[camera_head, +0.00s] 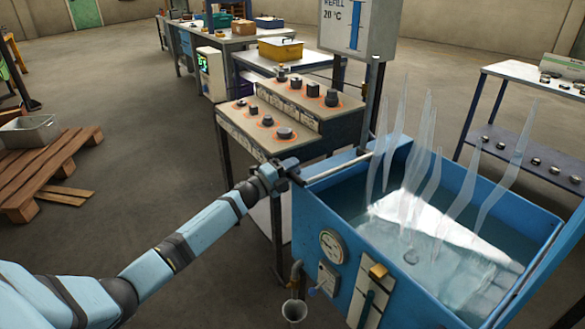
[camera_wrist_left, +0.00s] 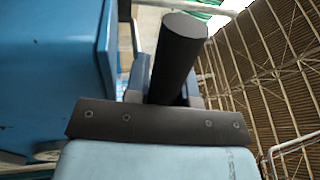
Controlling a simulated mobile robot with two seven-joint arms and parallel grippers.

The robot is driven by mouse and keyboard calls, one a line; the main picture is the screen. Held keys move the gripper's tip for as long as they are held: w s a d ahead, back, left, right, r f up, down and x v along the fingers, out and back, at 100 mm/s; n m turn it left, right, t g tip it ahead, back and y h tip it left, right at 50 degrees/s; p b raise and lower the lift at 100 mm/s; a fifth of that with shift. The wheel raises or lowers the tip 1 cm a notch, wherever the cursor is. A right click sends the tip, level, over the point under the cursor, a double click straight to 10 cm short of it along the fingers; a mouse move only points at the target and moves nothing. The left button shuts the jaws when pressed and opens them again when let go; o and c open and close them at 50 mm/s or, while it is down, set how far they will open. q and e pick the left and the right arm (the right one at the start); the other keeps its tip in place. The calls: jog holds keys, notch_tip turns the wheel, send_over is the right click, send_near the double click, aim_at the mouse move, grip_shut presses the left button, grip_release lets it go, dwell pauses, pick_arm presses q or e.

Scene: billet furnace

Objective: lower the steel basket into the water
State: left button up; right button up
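The blue tank (camera_head: 305,215) stands at the right, filled with water (camera_head: 450,240). Pale wisps of steam rise from it, and a bright patch lies across the surface. A small dark round shape (camera_head: 411,257) shows in the water; I cannot tell what it is. I cannot make out the steel basket. A pale rod (camera_head: 338,167) runs along the tank's back left rim. My left gripper (camera_head: 283,174) is at its near end, outside the tank. In the left wrist view, a black cylindrical handle (camera_wrist_left: 180,55) sits between the fingers, which appear closed around it. My right gripper is out of view.
A bench with dark knobs or samples (camera_head: 265,128) stands behind my left gripper. A shelf rack (camera_head: 535,75) stands at the right. A wooden pallet (camera_head: 45,175) lies at the left; floor between is clear.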

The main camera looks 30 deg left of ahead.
pick_arm(q)
jog(key=o, duration=0.3)
jog(key=shift+s+d+f, duration=0.1)
jog(key=shift+f, duration=0.4)
jog(key=shift+o, duration=0.6)
jog(key=shift+r, duration=0.15)
jog(key=shift+r, duration=0.1)
jog(key=p+v, duration=0.1)
jog(key=v, duration=1.2)
jog(key=shift+s+a, duration=0.3)
jog(key=shift+a, duration=0.05)
